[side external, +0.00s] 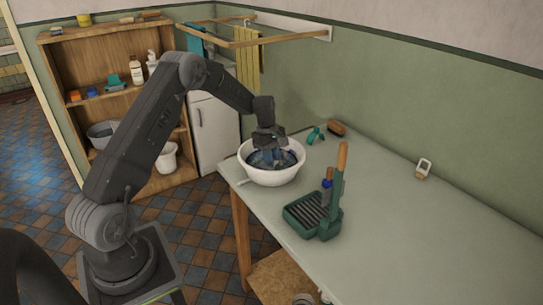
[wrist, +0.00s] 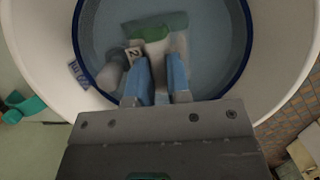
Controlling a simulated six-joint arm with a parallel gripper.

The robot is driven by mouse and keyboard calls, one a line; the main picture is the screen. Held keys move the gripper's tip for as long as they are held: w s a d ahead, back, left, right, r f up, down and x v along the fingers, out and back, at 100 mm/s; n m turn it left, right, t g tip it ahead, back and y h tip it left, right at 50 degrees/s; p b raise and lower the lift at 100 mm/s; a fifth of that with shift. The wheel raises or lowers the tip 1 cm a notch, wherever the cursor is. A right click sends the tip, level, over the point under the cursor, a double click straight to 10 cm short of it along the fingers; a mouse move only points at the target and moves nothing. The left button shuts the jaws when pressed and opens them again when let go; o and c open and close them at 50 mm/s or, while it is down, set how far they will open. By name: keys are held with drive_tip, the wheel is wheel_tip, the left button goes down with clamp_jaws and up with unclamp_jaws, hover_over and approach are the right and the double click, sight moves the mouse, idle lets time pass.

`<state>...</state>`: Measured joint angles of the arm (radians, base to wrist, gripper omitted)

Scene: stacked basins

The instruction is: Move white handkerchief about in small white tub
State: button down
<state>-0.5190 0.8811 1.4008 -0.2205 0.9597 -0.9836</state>
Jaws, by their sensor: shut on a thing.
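A white tub (side external: 270,177) stands at the table's near left corner. In the wrist view, the white outer wall (wrist: 42,40) surrounds a dark blue rim (wrist: 82,45) with bluish water inside. My gripper (side external: 268,156) points down into it. Its blue fingers (wrist: 161,60) are shut on a pale, whitish cloth, which appears to be the white handkerchief (wrist: 158,50). The cloth is blurred by water and partly hidden by the fingers. A green cloth (wrist: 153,32) lies just beyond the fingertips. A greyish bundle (wrist: 113,68) and a tag marked 2 (wrist: 133,54) are left of them.
A green ridged tray (side external: 303,216) with a wooden-handled tool (side external: 342,165) stands right of the tub. A teal item (side external: 316,135) and a brown brush (side external: 337,128) lie behind. A small white item (side external: 423,168) is farther right. The table's right side (side external: 430,240) is mostly clear.

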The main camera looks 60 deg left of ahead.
drive_tip(key=shift+f, duration=0.25)
idle(0.3)
drive_tip(key=shift+a, duration=0.7)
drive_tip(key=shift+d, duration=1.45)
